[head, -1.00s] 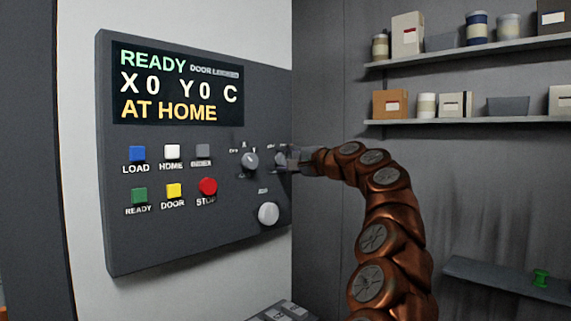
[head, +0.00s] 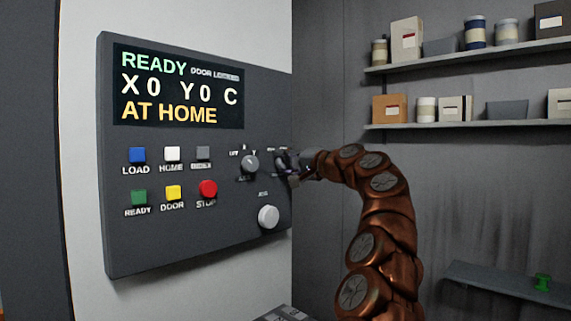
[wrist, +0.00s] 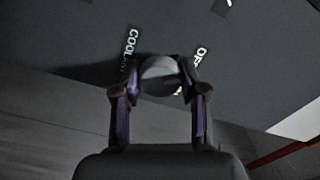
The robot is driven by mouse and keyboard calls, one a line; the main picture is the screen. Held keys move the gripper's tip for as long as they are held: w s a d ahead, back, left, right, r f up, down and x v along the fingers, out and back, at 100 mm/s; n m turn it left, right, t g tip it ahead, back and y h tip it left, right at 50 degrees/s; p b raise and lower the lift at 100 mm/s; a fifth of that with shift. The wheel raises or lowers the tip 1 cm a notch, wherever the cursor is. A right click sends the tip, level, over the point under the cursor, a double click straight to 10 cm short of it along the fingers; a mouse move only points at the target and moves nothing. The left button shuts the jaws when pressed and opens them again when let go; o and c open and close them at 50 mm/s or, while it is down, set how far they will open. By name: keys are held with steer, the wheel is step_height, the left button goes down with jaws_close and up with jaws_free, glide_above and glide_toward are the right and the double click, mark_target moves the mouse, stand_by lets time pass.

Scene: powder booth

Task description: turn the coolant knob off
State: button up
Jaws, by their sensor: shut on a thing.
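The coolant knob (wrist: 160,68) is a round grey knob between my two fingers in the wrist view. The word COOLANT is partly readable beside it on the left, and a partly hidden label starting "OF" is on the right. My gripper (wrist: 160,82) is shut on the knob, one finger on each side. In the head view my gripper (head: 287,165) is at the right edge of the control panel (head: 125,235) and covers most of this knob. Which way the knob points is hard to tell.
A second grey knob (head: 250,163) is just left of my gripper, and a larger pale knob (head: 268,216) is below. A red stop button (head: 208,188) and several other buttons are further left. Shelves (head: 470,127) with containers line the right wall.

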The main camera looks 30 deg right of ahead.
steer(key=o, duration=1.1)
steer(key=shift+o, duration=0.2)
steer(key=shift+s, duration=0.1)
steer(key=shift+v, duration=0.9)
steer(key=v, duration=1)
